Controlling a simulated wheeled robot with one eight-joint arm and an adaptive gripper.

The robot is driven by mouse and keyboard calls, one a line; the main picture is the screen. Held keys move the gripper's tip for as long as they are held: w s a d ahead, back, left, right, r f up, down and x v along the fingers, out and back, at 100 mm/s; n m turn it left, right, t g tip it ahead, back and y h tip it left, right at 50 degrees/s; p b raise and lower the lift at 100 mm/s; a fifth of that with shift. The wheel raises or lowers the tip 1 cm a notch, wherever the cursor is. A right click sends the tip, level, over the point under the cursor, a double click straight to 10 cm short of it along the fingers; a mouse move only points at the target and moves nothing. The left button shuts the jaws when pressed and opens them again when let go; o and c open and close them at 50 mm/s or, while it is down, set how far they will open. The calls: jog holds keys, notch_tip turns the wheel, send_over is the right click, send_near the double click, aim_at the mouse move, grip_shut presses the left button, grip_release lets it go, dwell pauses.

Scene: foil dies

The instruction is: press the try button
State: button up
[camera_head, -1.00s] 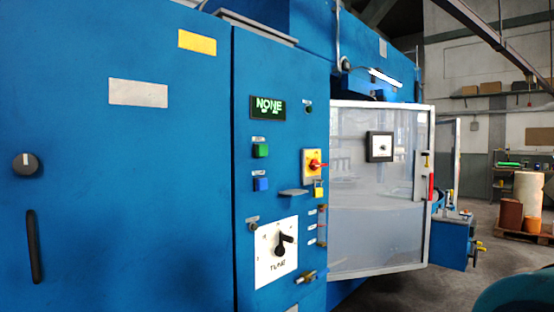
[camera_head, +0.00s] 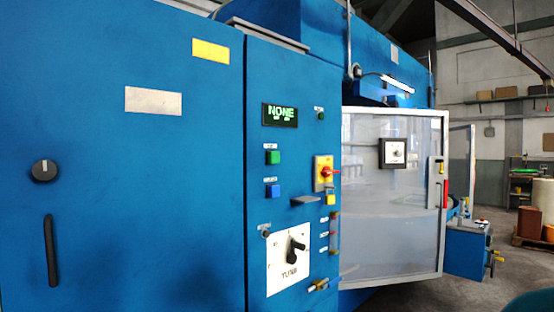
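On the blue cabinet's narrow panel, a green button (camera_head: 272,157) and a blue button (camera_head: 272,190) sit one above the other. Each has a small label above it that is too small to read surely, so I cannot tell which is the try button. A dark display (camera_head: 280,115) above them reads "NONE" in green, with smaller marks below. A white dial plate (camera_head: 289,258) marked "TUNE" with a black knob is lower down. My gripper is not in view.
A red and yellow rotary switch (camera_head: 325,172) and a small grey ledge (camera_head: 304,200) stick out right of the buttons. A clear framed door (camera_head: 390,215) stands to the right. Bare floor (camera_head: 480,290) shows at lower right.

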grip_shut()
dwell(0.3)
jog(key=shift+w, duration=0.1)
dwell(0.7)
